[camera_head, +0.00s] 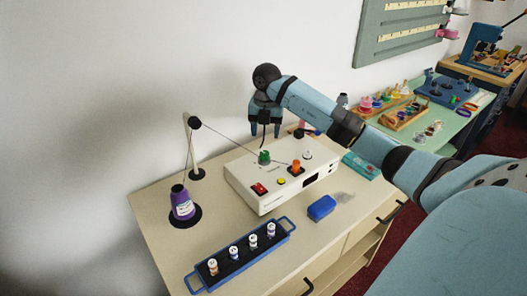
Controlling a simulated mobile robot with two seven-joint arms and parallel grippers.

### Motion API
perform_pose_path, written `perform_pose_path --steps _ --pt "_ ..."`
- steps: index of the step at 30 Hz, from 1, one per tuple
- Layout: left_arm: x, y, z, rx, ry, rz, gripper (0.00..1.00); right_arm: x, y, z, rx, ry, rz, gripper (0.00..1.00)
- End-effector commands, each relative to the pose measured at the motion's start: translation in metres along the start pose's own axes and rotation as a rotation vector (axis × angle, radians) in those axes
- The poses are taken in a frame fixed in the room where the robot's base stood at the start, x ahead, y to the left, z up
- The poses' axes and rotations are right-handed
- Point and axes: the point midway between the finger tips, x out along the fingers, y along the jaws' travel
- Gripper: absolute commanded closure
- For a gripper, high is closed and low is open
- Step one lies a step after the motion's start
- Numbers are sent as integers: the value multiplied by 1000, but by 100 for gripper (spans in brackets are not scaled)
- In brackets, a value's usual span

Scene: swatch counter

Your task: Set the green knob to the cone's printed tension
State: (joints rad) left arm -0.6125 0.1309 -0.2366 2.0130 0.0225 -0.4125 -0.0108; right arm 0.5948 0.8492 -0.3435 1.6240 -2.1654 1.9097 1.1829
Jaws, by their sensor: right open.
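The green knob (264,157) stands on the top of a white machine box (285,188), towards its back left. Its pointer setting is too small to read. The purple thread cone (181,200) stands upright on a dark round base left of the box. It carries a pale label, and its print cannot be read. My right gripper (265,132) points down with its fingers apart, empty, just above and behind the green knob in the picture. I cannot tell the exact gap to the knob. My left gripper is not in view.
An orange knob (296,167), a red switch (259,189) and a yellow button (281,181) share the box top. A thread runs from the guide post (193,150) to the box. A blue tray (240,255) of small spools and a blue block (321,207) lie in front.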

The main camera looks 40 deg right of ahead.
Motion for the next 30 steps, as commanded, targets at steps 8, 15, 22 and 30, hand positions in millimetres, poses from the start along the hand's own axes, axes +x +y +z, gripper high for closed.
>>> perform_pose_path --steps 8,15,22,30 --pt "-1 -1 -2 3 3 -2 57 56 0 -1 0 4 -1 41" --pt "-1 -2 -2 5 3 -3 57 78 0 -1 -1 2 1 41" --pt "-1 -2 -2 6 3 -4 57 81 0 0 -1 1 2 41" --pt "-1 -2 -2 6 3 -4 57 81 0 0 -1 1 2 82"
